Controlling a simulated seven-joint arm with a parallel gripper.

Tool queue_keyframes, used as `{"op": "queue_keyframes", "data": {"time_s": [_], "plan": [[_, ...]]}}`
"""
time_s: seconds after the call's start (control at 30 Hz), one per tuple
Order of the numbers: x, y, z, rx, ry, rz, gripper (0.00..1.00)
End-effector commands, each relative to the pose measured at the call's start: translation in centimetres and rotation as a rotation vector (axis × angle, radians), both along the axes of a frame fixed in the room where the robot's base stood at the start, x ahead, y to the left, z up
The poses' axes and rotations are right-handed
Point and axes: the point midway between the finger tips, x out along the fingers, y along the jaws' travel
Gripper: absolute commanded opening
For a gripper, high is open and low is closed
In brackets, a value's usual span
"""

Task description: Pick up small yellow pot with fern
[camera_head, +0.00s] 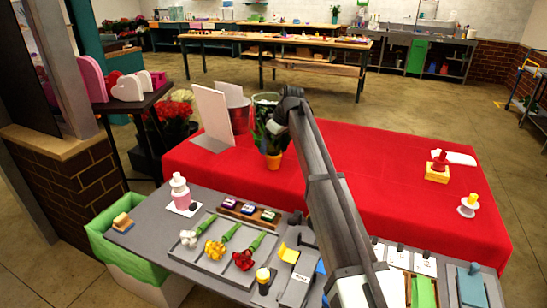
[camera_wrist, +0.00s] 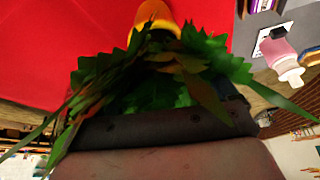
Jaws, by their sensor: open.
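The small yellow pot (camera_head: 274,160) stands upright on the red cloth in the head view, near the cloth's left part. Its green fern (camera_head: 268,139) rises above it. My gripper (camera_head: 277,122) is at the fern's leaves, above the pot, and my arm comes in from the lower right. In the wrist view the yellow pot (camera_wrist: 157,14) shows at the top edge, and the fern (camera_wrist: 150,82) spreads over the middle, close to the camera. My gripper is open; the leaves hide most of its fingers, and I cannot tell whether they touch the fern.
A white card (camera_head: 213,115) and a red bucket (camera_head: 239,117) stand left of the fern. The grey front bench (camera_head: 150,225) holds flowers in a tray and a pink bottle (camera_head: 180,193).

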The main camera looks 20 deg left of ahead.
Motion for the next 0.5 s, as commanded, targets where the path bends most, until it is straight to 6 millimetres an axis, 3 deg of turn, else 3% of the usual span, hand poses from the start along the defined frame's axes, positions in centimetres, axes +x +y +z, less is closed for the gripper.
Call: {"op": "queue_keyframes", "data": {"time_s": [0.13,0.5], "plan": [[-0.01,-0.01,0.04,0.000,0.000,0.000,0.84],[-0.02,-0.01,0.05,0.000,0.000,0.000,0.48]]}}
